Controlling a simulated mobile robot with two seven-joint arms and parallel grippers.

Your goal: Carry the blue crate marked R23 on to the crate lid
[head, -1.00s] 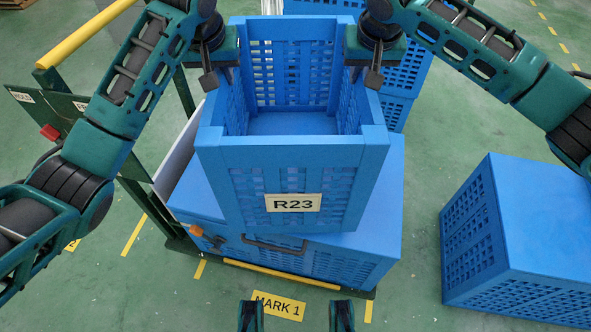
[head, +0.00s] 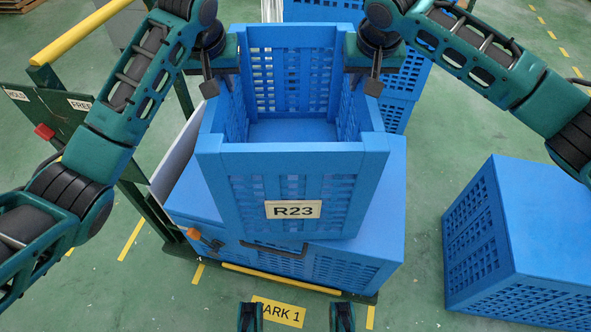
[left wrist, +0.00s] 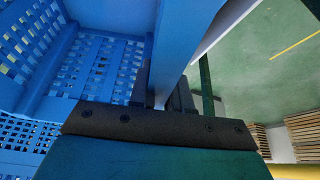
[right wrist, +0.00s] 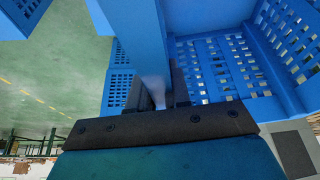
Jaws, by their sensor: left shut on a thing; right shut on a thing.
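The open blue crate marked R23 (head: 292,160) is upright and looks empty, above a blue lidded crate whose flat lid (head: 385,195) shows around it. Whether R23 touches the lid I cannot tell. My left gripper (head: 213,82) is shut on R23's left side wall, and my right gripper (head: 370,82) on its right side wall. The left wrist view shows the wall (left wrist: 185,40) between the left fingers. The right wrist view shows the opposite wall (right wrist: 150,50) between the right fingers. R23's underside is hidden.
Another blue crate (head: 535,215) stands on the floor at right. Stacked blue crates (head: 405,85) stand behind R23. A cart frame with a yellow handle (head: 85,35) and signs is at left. A MARK 1 floor label (head: 278,311) lies in front.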

